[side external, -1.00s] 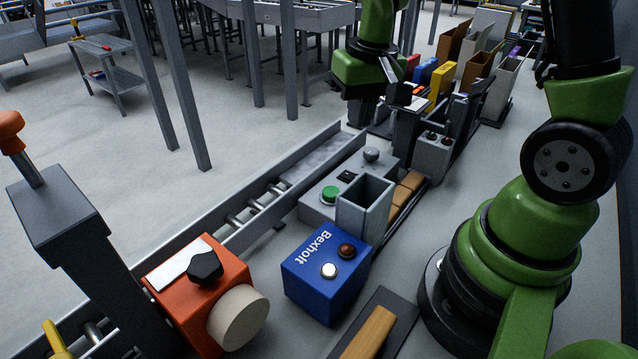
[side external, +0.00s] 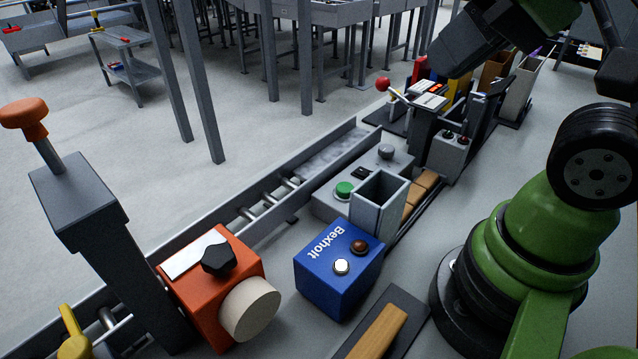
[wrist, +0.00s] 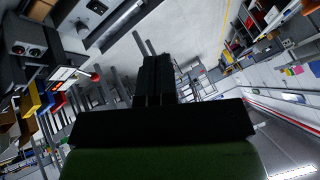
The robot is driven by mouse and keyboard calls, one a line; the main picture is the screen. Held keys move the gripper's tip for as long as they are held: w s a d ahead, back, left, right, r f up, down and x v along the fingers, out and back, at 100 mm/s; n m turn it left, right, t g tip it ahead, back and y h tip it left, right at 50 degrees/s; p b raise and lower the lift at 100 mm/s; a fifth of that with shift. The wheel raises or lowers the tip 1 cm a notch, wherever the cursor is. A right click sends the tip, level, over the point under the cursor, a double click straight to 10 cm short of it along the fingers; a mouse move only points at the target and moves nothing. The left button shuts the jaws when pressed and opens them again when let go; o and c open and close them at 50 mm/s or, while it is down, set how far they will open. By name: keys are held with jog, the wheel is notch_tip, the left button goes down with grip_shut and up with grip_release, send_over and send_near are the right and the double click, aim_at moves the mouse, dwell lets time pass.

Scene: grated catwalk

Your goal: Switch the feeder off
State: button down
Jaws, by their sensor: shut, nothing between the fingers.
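No readable label says feeder. A blue box (side external: 325,283) marked Bexholt carries a pale button (side external: 342,265) and a dark red button (side external: 360,246). Left of it is an orange box (side external: 205,295) with a black knob (side external: 219,258) and a cream round disc (side external: 249,308). Behind the blue box, a grey box (side external: 325,205) has a green button (side external: 344,189) and a grey knob (side external: 386,152). My gripper (side external: 443,60) is raised at the upper right, apart from these controls. In the wrist view its dark fingers (wrist: 155,65) are together and empty.
A red-ball lever (side external: 383,84) and coloured bins (side external: 495,70) stand at the back. A grey open bin (side external: 379,203) stands behind the blue box. A tall post with an orange knob (side external: 24,113) rises at left. A roller conveyor (side external: 240,222) runs behind the boxes.

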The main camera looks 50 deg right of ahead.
jog(key=m+g+h, duration=0.2)
jog(key=m+g, duration=0.6)
jog(key=m, duration=0.6)
send_over(370, 173)
jog(key=w, duration=0.1)
notch_tip(370, 173, down, 11)
jog(key=shift+w+f+g, duration=0.15)
jog(key=shift+w+g, duration=0.15)
jog(key=shift+f, duration=0.1)
jog(key=f, duration=0.4)
jog(key=s+f, duration=0.1)
jog(key=f, duration=0.8)
jog(key=shift+s+f, duration=0.35)
jog(key=shift+f, duration=0.05)
